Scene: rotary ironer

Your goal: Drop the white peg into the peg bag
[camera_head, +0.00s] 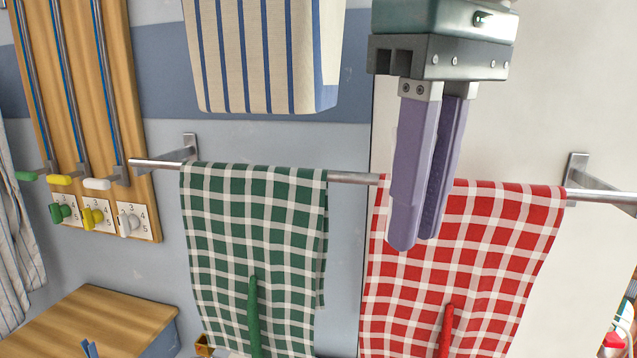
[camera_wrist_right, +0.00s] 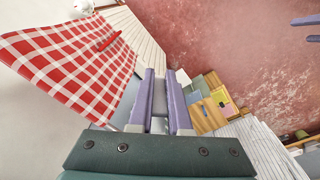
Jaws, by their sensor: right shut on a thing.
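The peg bag (camera_head: 262,55), cream with blue stripes, hangs at the top of the head view; its upper part and mouth are out of frame. My right gripper (camera_head: 414,240) points down to the right of the bag, in front of the red checked towel. It also shows in the right wrist view (camera_wrist_right: 160,76). Its purple fingers are close together. A narrow pale strip, apparently the white peg (camera_wrist_right: 159,124), shows between them; most of it is hidden. Two purple fingertips of my left gripper (camera_wrist_right: 308,29) show apart at the right wrist view's upper right edge.
A green checked towel (camera_head: 252,215) and the red checked towel (camera_head: 465,235) hang on a metal rail (camera_head: 352,178). A green peg (camera_head: 254,315) and a red peg (camera_head: 446,330) show on them. A wooden board (camera_head: 70,75) with levers and dials is at left, above a wooden top (camera_head: 95,320).

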